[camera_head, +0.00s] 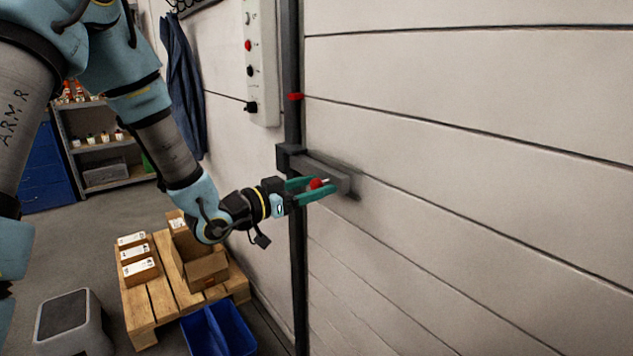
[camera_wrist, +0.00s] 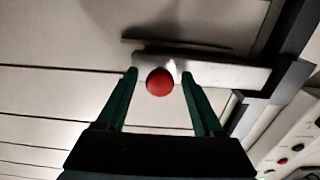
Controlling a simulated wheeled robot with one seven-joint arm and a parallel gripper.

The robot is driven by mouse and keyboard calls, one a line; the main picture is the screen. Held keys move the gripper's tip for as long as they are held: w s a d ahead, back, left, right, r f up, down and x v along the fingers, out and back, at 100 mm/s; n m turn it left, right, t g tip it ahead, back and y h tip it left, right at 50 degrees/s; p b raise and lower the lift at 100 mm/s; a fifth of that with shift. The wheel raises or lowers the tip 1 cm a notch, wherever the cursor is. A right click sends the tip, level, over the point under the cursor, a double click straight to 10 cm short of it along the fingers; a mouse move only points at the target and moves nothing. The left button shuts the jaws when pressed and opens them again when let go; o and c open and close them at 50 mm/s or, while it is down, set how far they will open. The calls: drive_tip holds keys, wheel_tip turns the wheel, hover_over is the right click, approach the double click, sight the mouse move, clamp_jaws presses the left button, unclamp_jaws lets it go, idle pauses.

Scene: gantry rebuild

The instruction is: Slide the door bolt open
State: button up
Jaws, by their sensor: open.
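The door bolt is a grey metal bar (camera_head: 328,174) running across the white door panel from a dark bracket (camera_head: 291,158) on the black door post. It has a short pin with a red knob (camera_head: 316,183). My gripper (camera_head: 322,187) is at the bolt, its two green fingers apart on either side of the red knob. In the wrist view the red knob (camera_wrist: 160,82) sits between the fingertips, with a clear gap on each side. The bar (camera_wrist: 205,73) crosses just beyond the tips.
A control panel (camera_head: 261,60) with several buttons hangs on the wall left of the post. Below stand a wooden pallet (camera_head: 158,302) with boxes, a blue bin (camera_head: 236,328) and a grey stool (camera_head: 68,318). The door panel right of the bolt is clear.

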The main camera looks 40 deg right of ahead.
drive_tip(key=shift+d, duration=0.25)
clamp_jaws()
idle(0.5)
idle(0.9)
